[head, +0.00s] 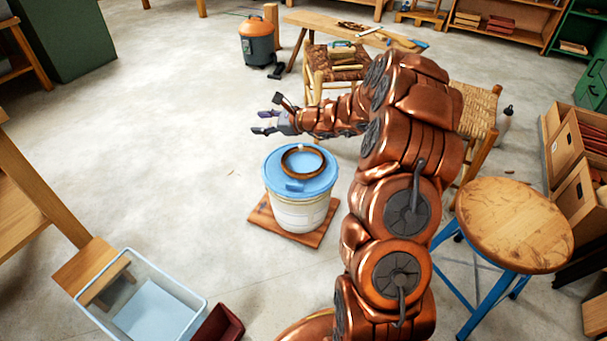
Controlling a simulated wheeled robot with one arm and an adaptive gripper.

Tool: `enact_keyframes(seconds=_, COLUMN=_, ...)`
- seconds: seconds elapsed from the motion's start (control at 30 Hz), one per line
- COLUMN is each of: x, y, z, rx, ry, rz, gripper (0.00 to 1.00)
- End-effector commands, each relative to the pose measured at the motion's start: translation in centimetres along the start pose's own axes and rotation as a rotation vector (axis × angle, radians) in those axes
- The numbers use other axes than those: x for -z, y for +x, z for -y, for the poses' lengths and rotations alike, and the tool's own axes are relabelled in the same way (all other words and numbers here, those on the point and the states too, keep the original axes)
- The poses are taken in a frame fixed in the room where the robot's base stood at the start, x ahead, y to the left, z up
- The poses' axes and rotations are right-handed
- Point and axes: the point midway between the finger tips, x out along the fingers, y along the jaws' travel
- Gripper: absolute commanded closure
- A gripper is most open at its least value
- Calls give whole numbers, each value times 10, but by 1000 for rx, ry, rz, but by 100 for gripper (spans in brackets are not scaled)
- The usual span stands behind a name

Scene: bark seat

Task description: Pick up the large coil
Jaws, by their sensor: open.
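A large brown coil (304,148) lies flat on the blue lid (316,182) of a white bucket (300,213). A small blue block (294,186) sits in front of the coil on the same lid. The bucket stands on a reddish-brown wooden board (263,219) on the floor. My gripper (260,122) is open and empty, above and to the left of the coil in the picture, apart from it. My copper arm reaches in from the lower right. The coil is in full view.
A clear bin (205,305) and a dark red box (222,327) stand at the lower left. A round wooden stool (514,222) is at the right. Woven chairs (470,108) and a bench (310,22) are behind my arm. The floor left of the bucket is clear.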

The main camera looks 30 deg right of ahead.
Motion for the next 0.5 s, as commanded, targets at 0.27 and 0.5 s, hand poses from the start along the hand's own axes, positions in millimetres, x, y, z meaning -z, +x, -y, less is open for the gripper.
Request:
enact_keyframes(seconds=0.27, x=216, y=-18, z=61, rx=323, ry=358, rz=-98, gripper=54)
enact_keyframes(seconds=0.5, x=332, y=-50, z=78, rx=505, ry=551, rz=-152, gripper=54)
